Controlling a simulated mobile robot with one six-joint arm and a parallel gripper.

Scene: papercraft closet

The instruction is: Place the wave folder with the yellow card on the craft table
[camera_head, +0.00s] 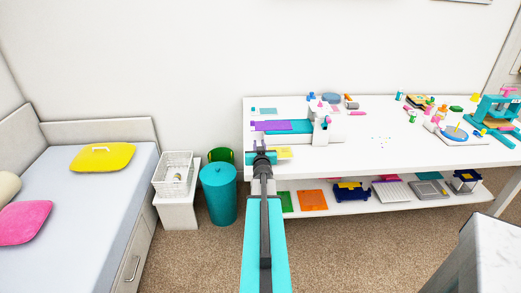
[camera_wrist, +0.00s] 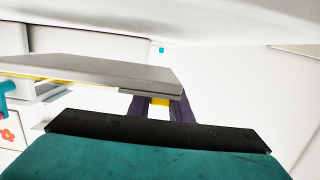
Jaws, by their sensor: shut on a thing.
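My gripper (camera_head: 263,153) is at the left front part of the white craft table (camera_head: 380,155), seen from behind in the head view. In the wrist view its dark fingers (camera_wrist: 160,108) are shut on a flat grey slab (camera_wrist: 110,75) with a thin yellow edge, which I take for the wave folder with the yellow card. A yellow patch of it shows between the fingers. In the head view a small yellow piece (camera_head: 285,153) sticks out right of my gripper. I cannot tell whether the folder touches the table. My arm hides part of it.
A white press machine (camera_head: 325,125) with purple and teal sheets on its bed stands just behind my gripper. Small craft items crowd the table's right side. The front middle is mostly clear. A shelf (camera_head: 350,208) below holds coloured sheets. A teal bin (camera_head: 219,195) stands left.

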